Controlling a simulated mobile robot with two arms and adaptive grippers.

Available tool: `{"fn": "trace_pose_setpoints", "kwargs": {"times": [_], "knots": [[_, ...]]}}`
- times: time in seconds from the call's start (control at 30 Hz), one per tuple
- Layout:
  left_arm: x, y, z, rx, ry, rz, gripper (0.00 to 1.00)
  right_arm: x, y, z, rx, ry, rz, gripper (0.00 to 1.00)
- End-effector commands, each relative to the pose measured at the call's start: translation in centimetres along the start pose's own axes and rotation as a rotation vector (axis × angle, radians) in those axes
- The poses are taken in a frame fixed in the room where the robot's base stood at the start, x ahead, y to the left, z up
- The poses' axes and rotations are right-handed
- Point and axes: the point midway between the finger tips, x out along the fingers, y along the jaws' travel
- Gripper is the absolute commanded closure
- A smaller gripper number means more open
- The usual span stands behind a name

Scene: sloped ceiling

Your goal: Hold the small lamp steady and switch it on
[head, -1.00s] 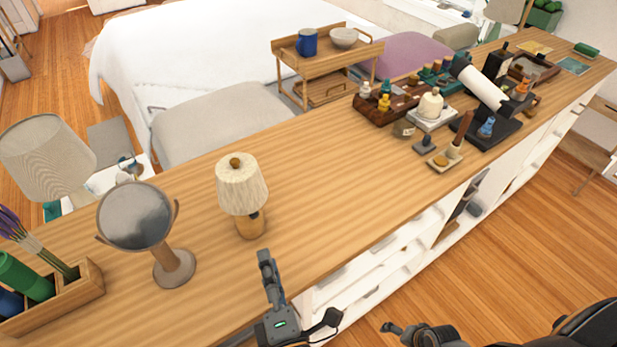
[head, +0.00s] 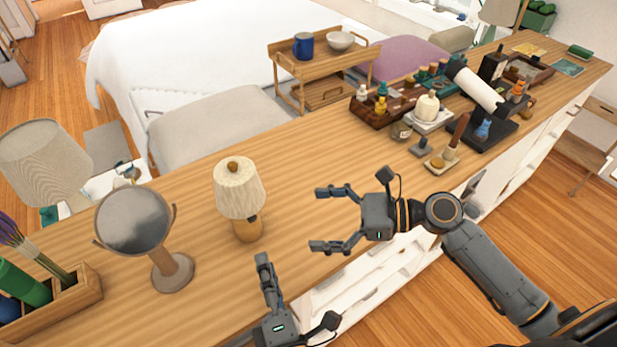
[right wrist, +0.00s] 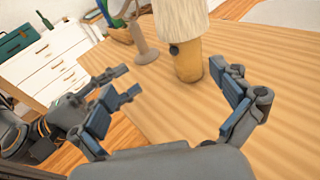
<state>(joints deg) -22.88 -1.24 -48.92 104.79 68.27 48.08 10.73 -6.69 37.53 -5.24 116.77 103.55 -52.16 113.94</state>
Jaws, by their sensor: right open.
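The small lamp (head: 246,229) stands upright on the long wooden counter, with a pale ribbed shade and a wooden base. In the right wrist view the lamp base (right wrist: 188,70) shows a dark round knob (right wrist: 174,50) just below the shade. My right gripper (head: 325,219) is open and empty, to the right of the lamp, its fingers pointing toward it with a gap between. My left gripper (head: 263,262) is in front of the lamp, low near the counter's front edge and apart from it. Its fingers are seen edge-on, so their opening is unclear.
A round mirror on a stand (head: 172,272) is left of the lamp, beside a wooden holder (head: 92,292) with green and blue items. Several small objects and a dark tray (head: 372,117) are at the right. The counter (head: 300,150) behind the lamp is clear.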

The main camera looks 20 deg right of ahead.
Motion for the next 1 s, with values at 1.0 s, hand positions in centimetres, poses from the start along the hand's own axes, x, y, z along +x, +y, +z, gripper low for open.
{"fn": "trace_pose_setpoints", "kwargs": {"times": [1.0], "knots": [[0.0, 0.0, 0.0, 0.000, 0.000, 0.000, 0.62, 12.5, -4.8, 8.5, 0.008, -0.190, -0.067, 0.00]]}}
